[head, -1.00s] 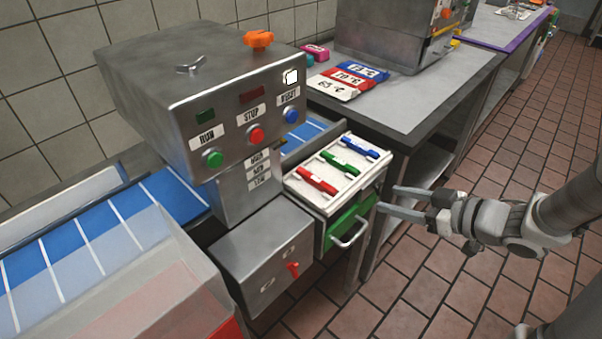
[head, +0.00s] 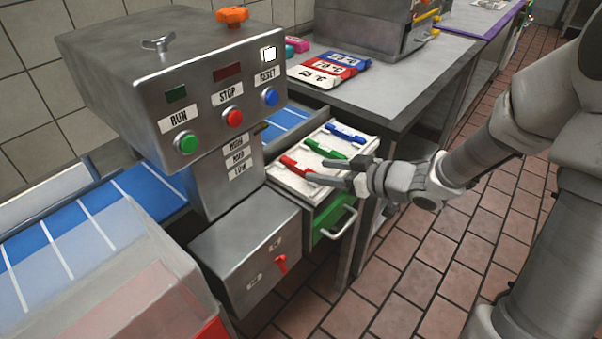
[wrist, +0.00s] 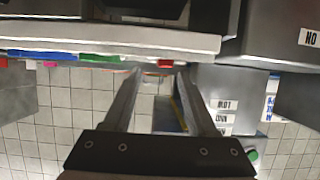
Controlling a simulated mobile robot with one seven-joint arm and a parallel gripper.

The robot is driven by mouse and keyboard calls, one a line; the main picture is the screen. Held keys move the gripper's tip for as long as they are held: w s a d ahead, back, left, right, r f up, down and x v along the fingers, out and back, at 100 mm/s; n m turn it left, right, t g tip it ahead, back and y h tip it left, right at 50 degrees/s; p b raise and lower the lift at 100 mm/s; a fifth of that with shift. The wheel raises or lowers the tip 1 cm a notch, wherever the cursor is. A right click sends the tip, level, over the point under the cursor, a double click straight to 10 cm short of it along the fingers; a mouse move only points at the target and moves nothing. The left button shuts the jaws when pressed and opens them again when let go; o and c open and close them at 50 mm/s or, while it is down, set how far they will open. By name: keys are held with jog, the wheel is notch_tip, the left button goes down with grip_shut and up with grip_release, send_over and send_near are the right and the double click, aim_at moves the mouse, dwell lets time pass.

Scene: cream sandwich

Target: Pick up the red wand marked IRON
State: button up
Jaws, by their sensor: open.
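Three wands lie side by side on a pale tray (head: 283,178) above a green-fronted drawer: a red wand (head: 292,164), a green wand (head: 326,150) and a blue wand (head: 345,133). No marking on the red wand is readable. My gripper (head: 322,171) is open and empty, to the right of the red wand, with its fingertips over the tray's right part. In the wrist view a small red piece (wrist: 165,63), seemingly the red wand's end, shows between the spread fingertips (wrist: 161,72). The rest is hidden behind a pale edge.
A steel machine (head: 150,80) with RUN, STOP and RESET buttons stands left of the tray. A steel box (head: 245,255) with a red handle is in front. The drawer handle (head: 337,222) juts out below my gripper. Colored packets (head: 328,69) lie on the table behind.

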aim_at(302, 167)
jog(key=b+x, duration=0.1)
jog(key=x, duration=0.1)
jog(key=b+x, duration=0.1)
jog(key=x, duration=0.2)
jog(key=shift+s+a+r, duration=0.1)
jog(key=shift+a+r, duration=0.05)
jog(key=shift+a, duration=0.1)
grip_shut()
